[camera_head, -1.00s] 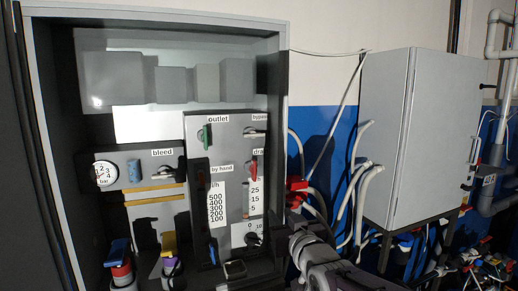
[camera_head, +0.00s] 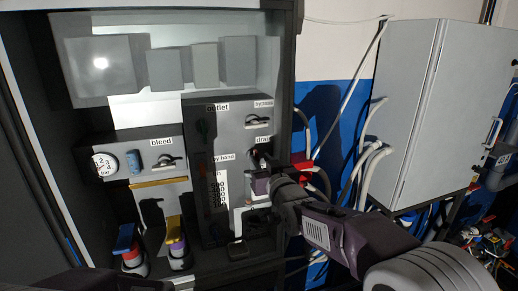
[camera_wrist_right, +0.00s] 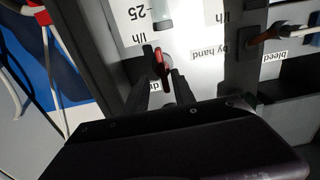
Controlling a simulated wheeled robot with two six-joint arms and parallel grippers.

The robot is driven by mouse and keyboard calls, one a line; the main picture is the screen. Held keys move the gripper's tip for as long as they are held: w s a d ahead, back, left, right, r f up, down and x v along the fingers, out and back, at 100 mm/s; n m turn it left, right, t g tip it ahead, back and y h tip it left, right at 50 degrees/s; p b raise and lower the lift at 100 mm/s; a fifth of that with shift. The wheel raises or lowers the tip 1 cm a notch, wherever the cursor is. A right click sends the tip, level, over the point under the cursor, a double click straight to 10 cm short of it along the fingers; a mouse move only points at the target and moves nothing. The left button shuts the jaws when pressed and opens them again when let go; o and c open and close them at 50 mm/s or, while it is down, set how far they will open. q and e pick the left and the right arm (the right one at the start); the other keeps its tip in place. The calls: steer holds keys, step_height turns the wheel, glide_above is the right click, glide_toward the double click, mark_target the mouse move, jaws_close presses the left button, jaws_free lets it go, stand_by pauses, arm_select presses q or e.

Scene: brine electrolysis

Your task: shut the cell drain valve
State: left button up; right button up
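The drain valve has a red handle, below the "drain" label (camera_head: 262,140) on the grey panel. In the right wrist view the red handle (camera_wrist_right: 160,62) shows clearly, roughly upright along the panel. My right gripper (camera_head: 259,168) is at the valve and hides most of the handle in the head view. In the wrist view its two dark fingers (camera_wrist_right: 163,86) are apart, one to each side of the handle's line. Whether they touch it I cannot tell.
The bypass valve (camera_head: 258,121) is just above, and the bleed valve (camera_head: 172,160) and pressure gauge (camera_head: 104,166) are to the left. Red fittings and white hoses (camera_head: 369,162) hang right of the cabinet. A grey box (camera_head: 425,110) stands farther right.

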steer(key=shift+w+a+r+p, duration=0.3)
steer(key=shift+a+r+p, duration=0.1)
steer(key=shift+a, duration=0.15)
steer(key=shift+s, duration=0.3)
steer(key=shift+w+d, duration=0.1)
steer(key=shift+w+d+f, duration=0.1)
steer(key=shift+w+f, duration=0.05)
steer(key=shift+w, duration=0.1)
steer(key=c, duration=0.4)
steer(key=shift+w, duration=0.1)
jaws_close()
arm_select(q)
steer(key=shift+s+a+r, duration=0.2)
steer(key=shift+s+r, duration=0.25)
steer(key=shift+r, duration=0.3)
steer(key=shift+f+b, duration=0.15)
steer(key=shift+b, duration=0.15)
